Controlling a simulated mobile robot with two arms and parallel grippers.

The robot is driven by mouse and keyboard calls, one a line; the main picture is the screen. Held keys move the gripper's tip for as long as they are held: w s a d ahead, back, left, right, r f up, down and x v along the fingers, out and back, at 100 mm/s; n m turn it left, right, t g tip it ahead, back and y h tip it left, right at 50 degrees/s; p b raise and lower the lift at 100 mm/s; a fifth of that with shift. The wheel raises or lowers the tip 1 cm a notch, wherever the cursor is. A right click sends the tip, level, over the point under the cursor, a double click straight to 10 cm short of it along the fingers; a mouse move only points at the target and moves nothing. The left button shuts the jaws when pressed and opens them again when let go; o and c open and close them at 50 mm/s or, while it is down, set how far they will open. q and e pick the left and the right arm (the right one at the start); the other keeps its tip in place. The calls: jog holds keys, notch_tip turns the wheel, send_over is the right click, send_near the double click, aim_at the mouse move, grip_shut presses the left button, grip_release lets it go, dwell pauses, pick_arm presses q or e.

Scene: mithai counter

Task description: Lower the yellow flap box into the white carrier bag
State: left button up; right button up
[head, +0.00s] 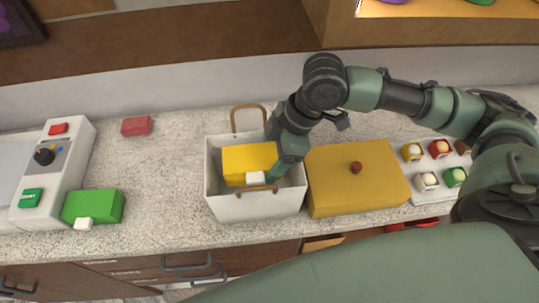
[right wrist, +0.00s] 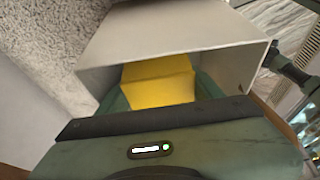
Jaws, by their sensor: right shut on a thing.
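The yellow flap box (head: 248,158) is inside the mouth of the white carrier bag (head: 258,207), with its white tab at the front. The bag stands upright and open on the counter, with brown handles at back and front. My right gripper (head: 287,165) reaches down into the bag at its right side and is shut on the box. In the right wrist view the yellow box (right wrist: 158,82) lies between the fingers, with the bag's white wall (right wrist: 170,42) around it. Whether the box touches the bag floor is hidden. My left gripper is not in view.
A larger mustard box (head: 357,185) with a brown knob stands close to the bag's right. A tray of small sweets (head: 428,193) is further right. A green box (head: 94,206), a red packet (head: 136,125) and a scale (head: 56,165) are left.

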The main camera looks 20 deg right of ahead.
jog(key=shift+f, duration=0.15)
dwell(0.3)
jog(key=shift+f+b, duration=0.45)
jog(key=shift+f, duration=0.75)
jog(key=shift+f+b, duration=0.35)
jog(key=shift+f, duration=0.8)
jog(key=shift+f, duration=0.1)
jog(key=shift+f, duration=0.7)
